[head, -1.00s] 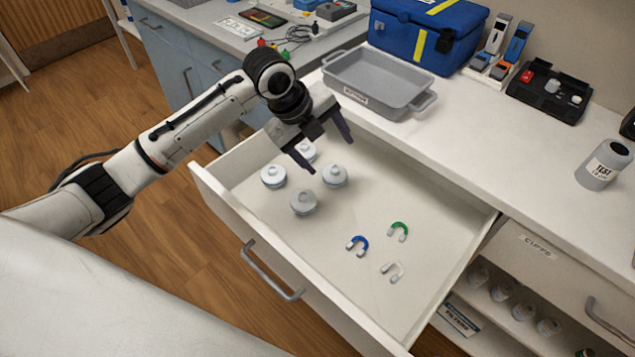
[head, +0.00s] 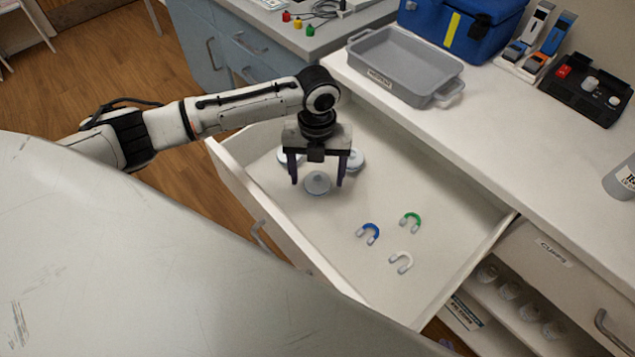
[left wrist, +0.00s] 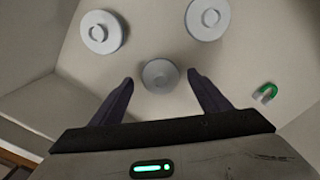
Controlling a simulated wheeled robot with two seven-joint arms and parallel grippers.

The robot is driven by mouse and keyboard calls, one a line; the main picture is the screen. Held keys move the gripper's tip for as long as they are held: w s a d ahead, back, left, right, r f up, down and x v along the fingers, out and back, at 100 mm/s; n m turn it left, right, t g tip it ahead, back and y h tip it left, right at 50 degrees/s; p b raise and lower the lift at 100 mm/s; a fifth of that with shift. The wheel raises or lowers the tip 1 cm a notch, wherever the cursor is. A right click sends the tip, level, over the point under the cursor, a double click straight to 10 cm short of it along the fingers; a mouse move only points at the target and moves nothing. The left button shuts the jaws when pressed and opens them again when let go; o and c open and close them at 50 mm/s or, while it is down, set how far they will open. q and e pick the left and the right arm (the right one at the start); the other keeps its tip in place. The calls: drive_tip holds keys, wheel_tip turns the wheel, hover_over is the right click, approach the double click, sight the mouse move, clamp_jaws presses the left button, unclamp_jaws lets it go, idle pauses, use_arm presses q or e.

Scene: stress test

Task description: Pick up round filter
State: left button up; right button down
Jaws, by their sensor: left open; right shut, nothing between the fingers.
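Several round filters, pale grey-white discs with a raised centre knob, lie in the open drawer (head: 400,290). The nearest round filter (head: 317,183) sits below and between the fingertips of my left gripper (head: 318,182), which is open. In the left wrist view this round filter (left wrist: 160,76) lies between the tips of the left gripper (left wrist: 160,84), with a gap on each side. Two more round filters show beyond it, one at the left (left wrist: 102,32) and one at the right (left wrist: 208,18). In the head view the gripper partly hides the other filters. My right gripper is not in view.
Blue (head: 368,233), green (head: 411,219) and white (head: 401,262) U-shaped pieces lie in the drawer. A grey tray (head: 452,90) and a blue bag (head: 480,42) stand on the counter behind.

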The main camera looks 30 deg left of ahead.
use_arm(q)
drive_tip(key=shift+f, duration=0.9)
drive_tip(key=c, duration=1.1)
drive_tip(key=shift+c, duration=0.2)
drive_tip(key=shift+r, duration=0.2)
